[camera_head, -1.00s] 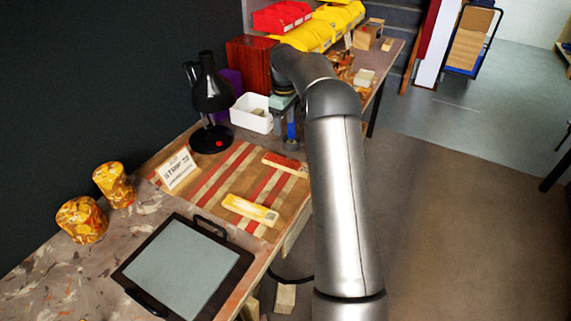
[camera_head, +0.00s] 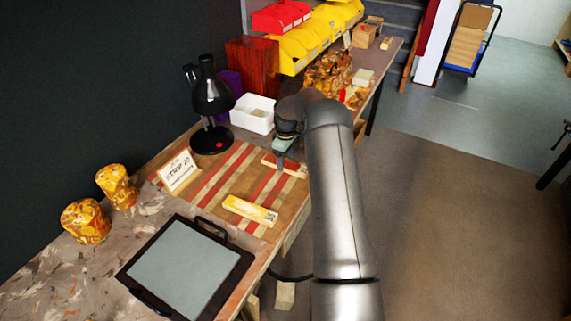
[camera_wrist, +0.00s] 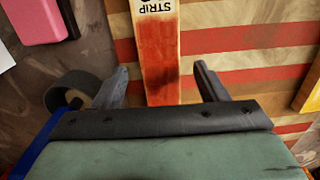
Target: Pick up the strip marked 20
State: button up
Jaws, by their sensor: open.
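A red-stained strip (camera_wrist: 160,55) lies on the striped board. A white label at its far end reads STRIP, but its number is cut off or unreadable. My gripper (camera_wrist: 161,72) is open, with one finger on each side of this strip and no visible grip on it. In the head view, my gripper (camera_head: 281,160) is over the red strip (camera_head: 296,171), hiding part of it. A yellow strip (camera_head: 250,210) with a small dark mark lies nearer on the board. Its number is too small to read. A card (camera_head: 178,171) reading STRIP 20 stands at the board's left.
The striped board (camera_head: 215,185) lies between a black lamp (camera_head: 211,100) and a black-framed grey tray (camera_head: 190,265). A white bin (camera_head: 252,113) stands behind. In the wrist view, a dark ring (camera_wrist: 72,92) and a pink block (camera_wrist: 35,20) are at the left.

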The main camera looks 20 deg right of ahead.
jog(key=shift+f, duration=0.85)
jog(key=c, duration=1.1)
jog(key=shift+r, duration=0.1)
